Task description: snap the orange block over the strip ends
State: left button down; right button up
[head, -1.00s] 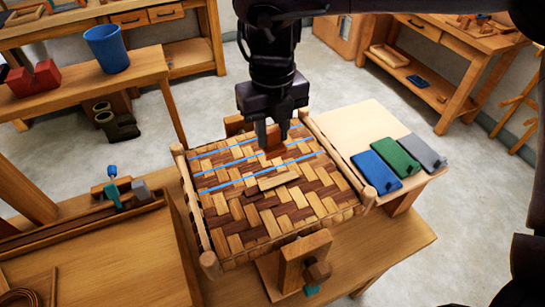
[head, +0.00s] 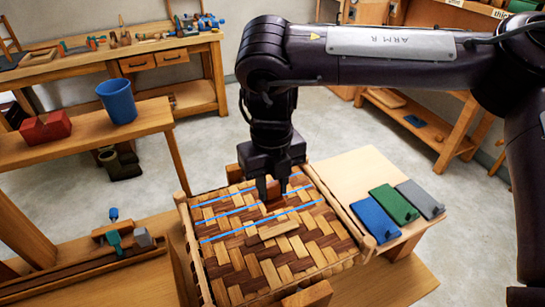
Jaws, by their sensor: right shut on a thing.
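The woven seat (head: 290,252) of light and dark strips lies in its wooden frame on the bench. Blue lines (head: 245,209) run across it. My right gripper (head: 270,190) comes down from above over the far part of the seat. It is shut on a small reddish-orange block (head: 273,187), which shows between its fingers, partly hidden by them. The block is at or just above the weave; I cannot tell whether it touches. I cannot make out the strip ends beneath it. My left gripper is not in view.
A side board to the right holds a blue plate (head: 376,220), a green plate (head: 394,204) and a grey plate (head: 419,198). A blue bucket (head: 117,101) and a red block (head: 45,128) stand on the left bench. Tools (head: 117,238) lie at lower left.

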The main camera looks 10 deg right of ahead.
aim_at(272, 201)
jog(key=shift+s+f, duration=0.25)
jog(key=shift+f, duration=0.75)
notch_tip(272, 201, down, 5)
jog(key=b, duration=0.5)
jog(key=shift+a+f+b, duration=0.1)
jog(key=shift+f+b, duration=0.8)
jog(key=shift+f, duration=0.75)
jog(key=shift+p, duration=0.55)
jog(key=shift+f, duration=0.1)
jog(key=shift+f, duration=0.2)
dwell(0.8)
jog(key=o, duration=1.5)
jog(key=shift+r+p, duration=0.2)
jog(key=shift+p, duration=0.15)
